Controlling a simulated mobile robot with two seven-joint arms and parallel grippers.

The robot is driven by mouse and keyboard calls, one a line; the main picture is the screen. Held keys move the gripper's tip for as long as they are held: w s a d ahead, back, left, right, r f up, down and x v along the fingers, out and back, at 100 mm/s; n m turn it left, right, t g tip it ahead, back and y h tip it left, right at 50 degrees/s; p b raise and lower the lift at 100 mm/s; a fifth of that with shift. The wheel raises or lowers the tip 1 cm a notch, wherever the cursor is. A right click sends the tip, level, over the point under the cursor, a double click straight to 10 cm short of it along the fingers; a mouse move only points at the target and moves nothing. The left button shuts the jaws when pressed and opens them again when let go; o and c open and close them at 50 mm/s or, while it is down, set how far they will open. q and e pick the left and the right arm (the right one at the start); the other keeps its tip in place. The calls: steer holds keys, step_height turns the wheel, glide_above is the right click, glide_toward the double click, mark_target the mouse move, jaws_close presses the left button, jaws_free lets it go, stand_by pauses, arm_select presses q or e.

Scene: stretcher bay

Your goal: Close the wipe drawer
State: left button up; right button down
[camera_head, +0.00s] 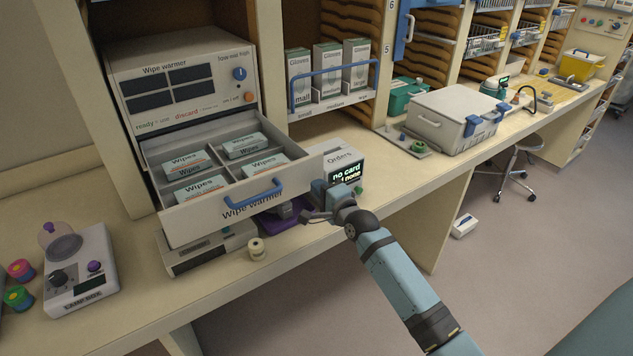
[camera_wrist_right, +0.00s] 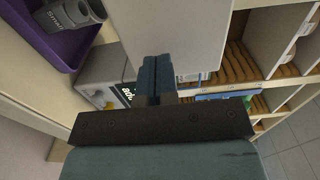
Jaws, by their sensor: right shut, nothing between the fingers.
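The wipe drawer (camera_head: 185,228) of the wipe warmer (camera_head: 185,85) is pulled out in the head view. It holds several packs of wipes (camera_head: 200,187) in compartments. A blue handle (camera_head: 263,193) is on its front. My right gripper (camera_head: 318,203) is shut and empty by the right end of the drawer front. In the right wrist view its fingers (camera_wrist_right: 157,80) overlap the lower edge of a plain grey panel (camera_wrist_right: 180,30), which looks like the drawer front. I cannot tell whether they touch it. My left gripper is not in view.
A purple tray (camera_head: 283,217) with a grey item sits below the drawer. An orders card reader (camera_head: 343,165) stands just right of the drawer. A small roll (camera_head: 256,248) and a lamp box (camera_head: 80,270) are on the counter. Glove boxes (camera_head: 328,70) stand on a shelf.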

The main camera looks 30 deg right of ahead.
steer(key=shift+w, duration=0.7)
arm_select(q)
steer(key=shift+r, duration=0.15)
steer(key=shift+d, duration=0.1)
